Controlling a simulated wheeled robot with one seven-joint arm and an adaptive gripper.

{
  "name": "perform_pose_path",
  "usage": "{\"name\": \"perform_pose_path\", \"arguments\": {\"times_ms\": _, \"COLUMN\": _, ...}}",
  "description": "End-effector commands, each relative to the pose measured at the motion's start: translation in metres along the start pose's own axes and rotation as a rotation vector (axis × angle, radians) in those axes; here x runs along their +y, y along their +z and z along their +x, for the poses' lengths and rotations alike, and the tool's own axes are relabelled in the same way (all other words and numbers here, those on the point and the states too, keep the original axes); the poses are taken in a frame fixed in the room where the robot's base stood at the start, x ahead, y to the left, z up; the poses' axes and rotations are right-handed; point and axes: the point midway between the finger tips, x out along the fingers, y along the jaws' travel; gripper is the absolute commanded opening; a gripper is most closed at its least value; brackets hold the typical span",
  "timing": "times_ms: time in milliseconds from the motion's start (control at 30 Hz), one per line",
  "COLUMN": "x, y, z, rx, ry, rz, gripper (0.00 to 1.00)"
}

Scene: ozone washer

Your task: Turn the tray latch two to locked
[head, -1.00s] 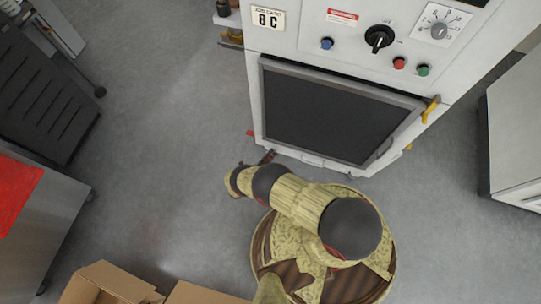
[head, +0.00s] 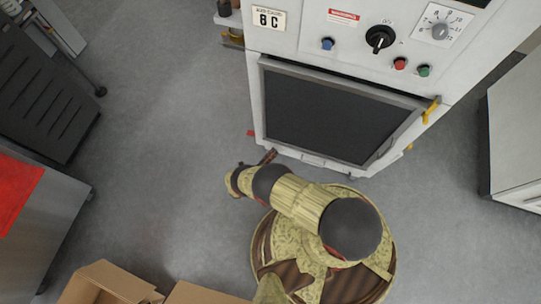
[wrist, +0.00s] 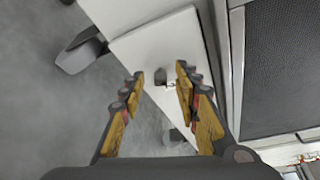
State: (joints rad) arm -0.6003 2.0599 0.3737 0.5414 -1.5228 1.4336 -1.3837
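In the wrist view, a small dark latch-like fitting (wrist: 161,77) with a pale metal part sits on a white panel (wrist: 170,48). I cannot tell for sure that it is tray latch two, nor which way it is turned. My gripper (wrist: 159,76) is open, with its yellow and dark fingers apart. The fitting shows between the fingertips; the gap in depth is unclear. In the head view, my gripper (head: 268,156) is small and partly hidden by my arm, low by the front left of the white washer (head: 254,100). The fitting cannot be made out there.
The washer's dark door (head: 335,118) is shut, with a yellow handle (head: 431,109) at its right. A small red part (head: 251,132) sticks out at the washer's left side. Cardboard boxes (head: 112,280) stand at the bottom left. A grey cabinet (head: 515,135) stands at right.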

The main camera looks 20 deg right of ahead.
Motion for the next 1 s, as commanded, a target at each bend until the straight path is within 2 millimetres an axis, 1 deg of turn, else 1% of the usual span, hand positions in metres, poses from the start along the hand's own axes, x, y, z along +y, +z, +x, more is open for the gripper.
{"name": "perform_pose_path", "arguments": {"times_ms": 133, "x": 0.0, "y": 0.001, "z": -0.005, "rx": -0.002, "ry": 0.001, "rz": 0.0, "gripper": 0.32}}
{"name": "perform_pose_path", "arguments": {"times_ms": 233, "x": 0.0, "y": 0.001, "z": -0.015, "rx": -0.003, "ry": 0.001, "rz": -0.001, "gripper": 0.32}}
{"name": "perform_pose_path", "arguments": {"times_ms": 367, "x": 0.001, "y": 0.002, "z": -0.04, "rx": -0.006, "ry": 0.002, "rz": -0.001, "gripper": 0.32}}
{"name": "perform_pose_path", "arguments": {"times_ms": 600, "x": 0.001, "y": 0.002, "z": -0.088, "rx": -0.004, "ry": 0.002, "rz": 0.0, "gripper": 0.32}}
{"name": "perform_pose_path", "arguments": {"times_ms": 700, "x": 0.001, "y": 0.001, "z": -0.103, "rx": -0.003, "ry": 0.002, "rz": 0.0, "gripper": 0.32}}
{"name": "perform_pose_path", "arguments": {"times_ms": 833, "x": 0.001, "y": 0.0, "z": -0.115, "rx": -0.002, "ry": 0.001, "rz": -0.001, "gripper": 0.32}}
{"name": "perform_pose_path", "arguments": {"times_ms": 1000, "x": 0.0, "y": 0.0, "z": -0.12, "rx": 0.0, "ry": 0.0, "rz": 0.0, "gripper": 0.32}}
